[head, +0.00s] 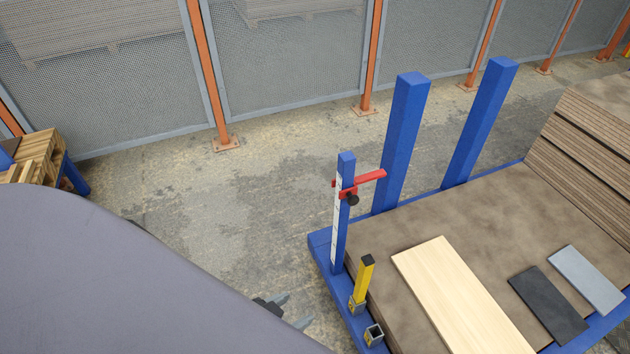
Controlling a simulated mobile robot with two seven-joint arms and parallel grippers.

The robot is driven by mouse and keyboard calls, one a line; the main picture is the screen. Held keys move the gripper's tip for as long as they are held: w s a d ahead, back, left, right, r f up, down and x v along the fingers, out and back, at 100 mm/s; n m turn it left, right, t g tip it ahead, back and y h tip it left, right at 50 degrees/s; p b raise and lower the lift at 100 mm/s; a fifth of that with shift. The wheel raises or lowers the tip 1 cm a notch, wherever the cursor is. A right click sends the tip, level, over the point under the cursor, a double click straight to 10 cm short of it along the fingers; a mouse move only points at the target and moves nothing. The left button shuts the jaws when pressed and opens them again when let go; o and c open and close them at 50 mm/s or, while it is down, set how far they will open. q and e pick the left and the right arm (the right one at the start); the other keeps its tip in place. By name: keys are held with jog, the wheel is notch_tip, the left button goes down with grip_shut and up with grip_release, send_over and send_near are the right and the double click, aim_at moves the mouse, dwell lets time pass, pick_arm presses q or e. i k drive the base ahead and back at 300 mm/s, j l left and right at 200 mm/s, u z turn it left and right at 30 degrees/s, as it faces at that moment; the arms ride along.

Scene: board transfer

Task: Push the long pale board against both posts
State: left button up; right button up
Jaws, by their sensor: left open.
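The long pale board (462,300) lies flat on the brown deck of a blue-framed platform, its near end cut off by the bottom edge. Two tall blue posts, the left one (402,140) and the right one (481,122), stand upright at the deck's far edge. The board is apart from both, with bare deck between. My left gripper (293,311) is open and empty, low beside the platform's left edge, left of the board and not touching it. Part of it is hidden behind my large grey arm. My right gripper is not in view.
A short yellow post (363,279) and an empty socket (374,335) sit at the platform's left edge. A blue measuring upright (344,220) carries a red stop. A dark plate (547,304) and a grey plate (586,279) lie right of the board. Stacked boards (585,145) stand far right.

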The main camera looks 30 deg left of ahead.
aim_at(466, 317)
jog(key=u, duration=0.65)
jog(key=z, duration=2.6)
jog(key=k+j+z, duration=0.15)
jog(key=k+j, duration=0.35)
jog(key=j, duration=0.35)
jog(key=i+j, duration=0.1)
jog(key=j, duration=0.25)
